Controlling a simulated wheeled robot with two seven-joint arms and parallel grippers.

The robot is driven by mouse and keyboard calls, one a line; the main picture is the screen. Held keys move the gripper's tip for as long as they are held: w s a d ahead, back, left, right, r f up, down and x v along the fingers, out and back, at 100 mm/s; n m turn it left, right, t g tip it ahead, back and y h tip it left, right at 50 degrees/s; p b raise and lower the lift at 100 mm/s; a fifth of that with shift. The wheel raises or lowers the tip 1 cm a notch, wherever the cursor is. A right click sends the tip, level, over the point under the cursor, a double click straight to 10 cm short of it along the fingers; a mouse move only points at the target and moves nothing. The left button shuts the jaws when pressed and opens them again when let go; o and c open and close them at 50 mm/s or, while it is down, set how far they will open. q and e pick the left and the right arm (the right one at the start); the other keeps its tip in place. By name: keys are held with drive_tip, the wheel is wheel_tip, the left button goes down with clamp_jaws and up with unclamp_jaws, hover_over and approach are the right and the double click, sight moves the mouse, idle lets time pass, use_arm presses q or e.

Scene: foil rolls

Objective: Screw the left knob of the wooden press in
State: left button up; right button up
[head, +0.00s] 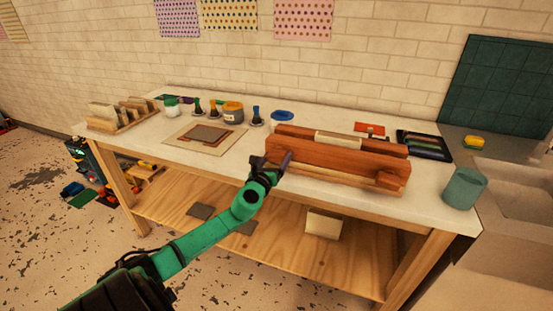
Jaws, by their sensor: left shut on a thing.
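The wooden press (330,157), reddish-brown with a pale piece along its top, lies across the right part of the white table. My left gripper (283,164) is at the front left end of the press, shut on the left knob. Its dark fingers hide most of that knob. The right knob (389,180) sticks out from the front right of the press and is free. My right gripper is not in view.
Pots and small bottles stand left of the press, with a jar (233,112) among them. A flat board (205,137) lies on the left of the table (440,215). A dark tray (426,146) is behind the right end. A teal cup (464,188) stands near the sink.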

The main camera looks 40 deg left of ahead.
use_arm(q)
drive_tip(key=shift+d+f, duration=0.1)
drive_tip(key=shift+f, duration=0.25)
drive_tip(key=o, duration=1.1)
drive_tip(key=shift+o, duration=0.3)
drive_tip(key=shift+s+r, duration=0.25)
drive_tip(key=shift+r, duration=0.1)
drive_tip(key=shift+s+d, duration=0.15)
drive_tip(key=shift+s, duration=0.2)
drive_tip(key=b+v, duration=0.1)
drive_tip(key=v, duration=1.2)
drive_tip(key=shift+s+d, duration=0.15)
drive_tip(key=shift+s, duration=0.2)
